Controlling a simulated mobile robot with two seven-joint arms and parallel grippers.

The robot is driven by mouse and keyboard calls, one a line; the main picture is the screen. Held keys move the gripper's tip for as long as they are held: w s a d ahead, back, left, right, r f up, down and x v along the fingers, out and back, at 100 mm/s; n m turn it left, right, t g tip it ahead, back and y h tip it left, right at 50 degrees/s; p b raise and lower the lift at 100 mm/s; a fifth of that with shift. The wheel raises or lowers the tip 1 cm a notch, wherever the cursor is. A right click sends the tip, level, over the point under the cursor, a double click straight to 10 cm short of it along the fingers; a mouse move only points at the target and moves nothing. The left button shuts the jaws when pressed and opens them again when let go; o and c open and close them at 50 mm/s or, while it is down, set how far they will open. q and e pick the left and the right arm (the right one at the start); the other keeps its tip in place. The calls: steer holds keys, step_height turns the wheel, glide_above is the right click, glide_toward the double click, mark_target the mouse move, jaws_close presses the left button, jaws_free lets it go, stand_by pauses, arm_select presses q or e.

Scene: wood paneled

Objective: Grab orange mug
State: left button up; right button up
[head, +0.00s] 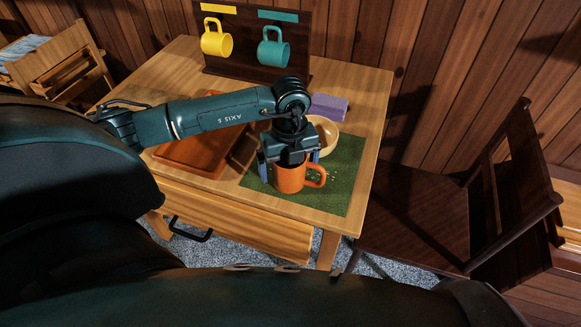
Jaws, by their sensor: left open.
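The orange mug (289,180) stands upright on a green mat (341,189) near the front of the wooden table, with its handle toward the right. My left gripper (289,172) is directly over the mug, pointing down. Its fingers are open, one on each side of the mug's upper part, and the gripper body hides part of the rim. I cannot tell whether the fingers touch the mug. My right gripper is not in view.
A yellow mug (216,43) and a teal mug (273,53) hang on a dark rack (242,30) at the back. A bowl (326,137) and a purple block (329,108) are behind the orange mug. A reddish-brown tray (191,158) lies left. A dark chair (430,208) stands right.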

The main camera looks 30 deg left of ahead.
arm_select(q)
steer(key=shift+f, duration=0.3)
steer(key=shift+c, duration=0.5)
steer(key=c, duration=1.2)
